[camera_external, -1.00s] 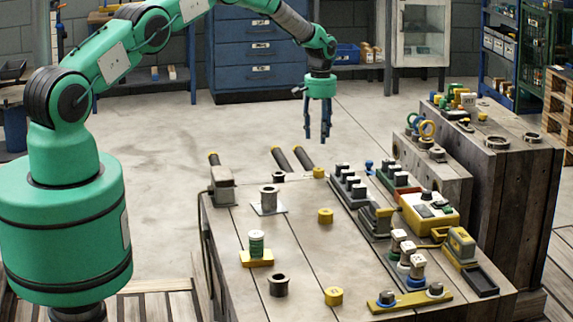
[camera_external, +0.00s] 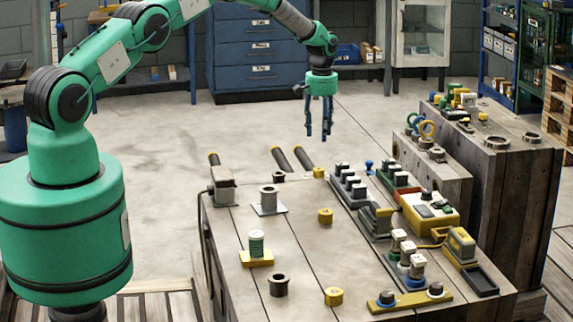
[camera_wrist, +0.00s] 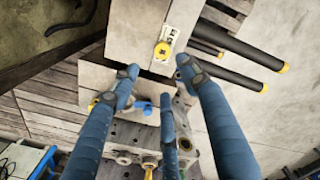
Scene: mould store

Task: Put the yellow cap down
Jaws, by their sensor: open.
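Several yellow caps show in the outside view: one on the bench middle (camera_external: 325,215), one near its front edge (camera_external: 333,296) and one at its far edge (camera_external: 318,172). I cannot tell which one the task means. My gripper (camera_external: 318,136) hangs fingers-down above and beyond the bench's far edge, empty and apart from everything. In the wrist view its blue fingers (camera_wrist: 160,78) are spread with nothing between them. A round yellow piece (camera_wrist: 162,50) on a white plate lies below, just beyond the fingertips in the picture; I cannot match it to a cap.
Dark yellow-ended rods (camera_external: 283,159) lie behind. Bare bench top lies between the caps.

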